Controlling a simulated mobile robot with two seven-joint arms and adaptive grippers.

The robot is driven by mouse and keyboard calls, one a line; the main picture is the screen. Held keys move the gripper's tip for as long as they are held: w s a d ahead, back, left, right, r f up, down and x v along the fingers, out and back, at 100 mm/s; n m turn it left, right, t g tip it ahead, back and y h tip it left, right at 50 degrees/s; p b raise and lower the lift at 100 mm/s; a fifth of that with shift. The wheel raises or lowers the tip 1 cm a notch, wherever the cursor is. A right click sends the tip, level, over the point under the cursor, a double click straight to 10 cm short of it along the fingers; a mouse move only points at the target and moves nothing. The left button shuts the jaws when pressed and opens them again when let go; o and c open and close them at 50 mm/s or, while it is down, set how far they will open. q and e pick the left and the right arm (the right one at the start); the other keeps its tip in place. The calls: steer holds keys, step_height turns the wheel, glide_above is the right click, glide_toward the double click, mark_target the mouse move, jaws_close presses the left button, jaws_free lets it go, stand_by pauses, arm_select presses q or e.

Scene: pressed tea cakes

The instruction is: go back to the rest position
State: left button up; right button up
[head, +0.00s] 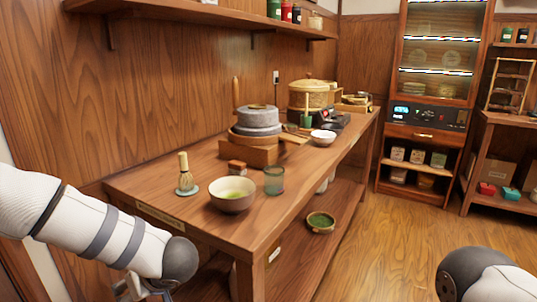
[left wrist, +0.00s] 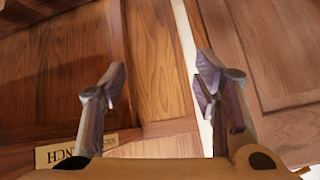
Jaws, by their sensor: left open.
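My left arm comes in from the left in the head view and hangs in front of the table's near end. My left gripper shows in the left wrist view (left wrist: 160,85), with its two fingers wide apart and nothing between them. In the head view only a small part of this gripper shows at the bottom edge, below the arm's dark joint. My right arm shows only as a dark joint and white link at the bottom right of the head view. Its gripper is out of the picture.
A lit cabinet (head: 428,117) stands behind. The floor (head: 400,230) at right is clear.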

arm_select(q)
steer(key=s+d+f+m+h, duration=0.3)
steer(key=s+f, duration=0.5)
steer(key=s, duration=0.2)
steer(key=s+d+f+m+h, duration=0.2)
steer(key=s+f+m, duration=0.2)
steer(key=s+f, duration=0.5)
steer(key=s+r+m+g+h, duration=0.1)
steer(key=s+g, duration=0.6)
steer(key=s, duration=1.8)
steer(key=shift+s+a+m+h+p, duration=0.2)
steer(key=shift+s+m+h+p, duration=0.2)
steer(key=shift+h, duration=0.4)
